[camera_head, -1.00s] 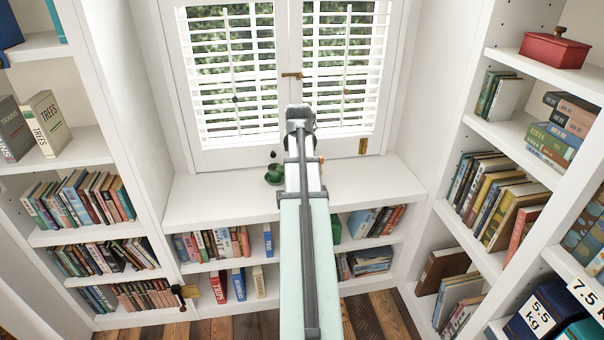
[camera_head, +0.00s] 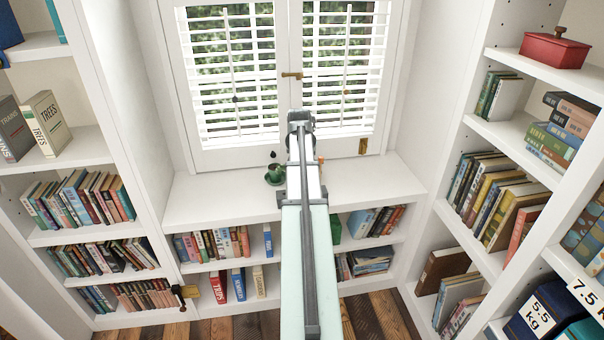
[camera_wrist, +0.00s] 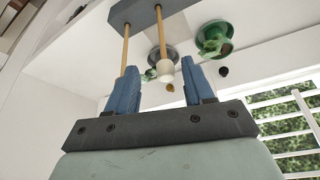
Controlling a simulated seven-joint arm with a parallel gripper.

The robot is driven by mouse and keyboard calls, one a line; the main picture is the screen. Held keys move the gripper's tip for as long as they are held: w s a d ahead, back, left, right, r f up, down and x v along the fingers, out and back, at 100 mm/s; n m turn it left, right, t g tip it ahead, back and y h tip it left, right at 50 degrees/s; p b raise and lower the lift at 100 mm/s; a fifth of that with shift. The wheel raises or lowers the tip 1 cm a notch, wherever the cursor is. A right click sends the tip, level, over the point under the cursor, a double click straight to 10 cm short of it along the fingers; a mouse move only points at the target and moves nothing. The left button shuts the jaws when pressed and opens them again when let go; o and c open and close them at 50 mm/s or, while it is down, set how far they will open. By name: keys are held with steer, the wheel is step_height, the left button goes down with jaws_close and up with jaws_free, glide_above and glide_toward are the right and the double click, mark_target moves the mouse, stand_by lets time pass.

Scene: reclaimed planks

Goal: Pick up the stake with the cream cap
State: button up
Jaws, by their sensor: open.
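In the wrist view, a thin wooden stake with a cream cap (camera_wrist: 165,70) runs out of a dark grey block (camera_wrist: 150,12), its capped end towards the camera. My gripper (camera_wrist: 159,66) is open, with its two blue fingers apart. The cream cap shows in the gap between the fingertips, nearer the right one; I cannot tell its depth relative to them. A second wooden stake (camera_wrist: 126,46) runs from the same block down to the left finger, which hides its end. In the head view my arm hides the gripper and most of the stakes.
A green cup (camera_wrist: 213,38) stands right of the stakes in the wrist view, and on the white sill (camera_head: 215,196) in the head view. A grey round dish (camera_wrist: 160,54) lies behind the capped stake. Bookshelves flank the sill; a shuttered window (camera_head: 235,75) is behind it.

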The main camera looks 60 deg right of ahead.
steer(key=x, duration=0.6)
steer(key=shift+w+r, duration=0.1)
steer(key=shift+w, duration=0.25)
steer(key=shift+c, duration=0.5)
jaws_close()
